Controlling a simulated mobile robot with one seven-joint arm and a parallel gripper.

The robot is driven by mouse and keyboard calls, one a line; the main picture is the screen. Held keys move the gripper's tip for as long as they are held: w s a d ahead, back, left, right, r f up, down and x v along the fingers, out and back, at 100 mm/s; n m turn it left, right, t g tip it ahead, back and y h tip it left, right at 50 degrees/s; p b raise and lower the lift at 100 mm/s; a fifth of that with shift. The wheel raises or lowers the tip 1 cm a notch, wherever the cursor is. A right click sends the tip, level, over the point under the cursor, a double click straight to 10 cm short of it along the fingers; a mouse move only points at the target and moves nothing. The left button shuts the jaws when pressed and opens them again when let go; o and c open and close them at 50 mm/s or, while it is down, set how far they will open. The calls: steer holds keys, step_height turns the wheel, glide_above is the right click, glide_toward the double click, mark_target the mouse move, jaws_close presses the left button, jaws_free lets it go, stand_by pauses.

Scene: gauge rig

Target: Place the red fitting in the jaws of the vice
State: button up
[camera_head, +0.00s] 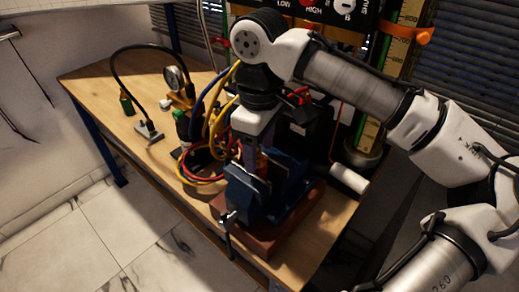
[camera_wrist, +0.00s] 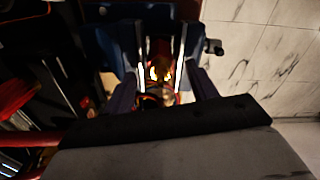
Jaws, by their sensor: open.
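The blue vice (camera_head: 240,190) stands on a red-brown block at the near end of the wooden bench. In the wrist view its two bright jaw faces (camera_wrist: 182,62) run upright with a gap between them. A small red-orange shiny piece, which looks like the red fitting (camera_wrist: 160,73), sits in that gap; whether both jaws touch it I cannot tell. My gripper (camera_head: 256,160) points down just over the vice. In the wrist view my gripper (camera_wrist: 163,90) is open, one finger on each side of the jaws and the fitting.
Yellow, blue and red hoses (camera_head: 212,130) lie just left of the vice. A pressure gauge (camera_head: 174,78) and a green-ended black hose (camera_head: 127,104) stand farther left. A control panel (camera_head: 320,12) rises behind. A white cylinder (camera_head: 349,178) lies right of the vice.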

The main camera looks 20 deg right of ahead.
step_height(320, 180, up, 12)
stand_by(0.3)
stand_by(0.3)
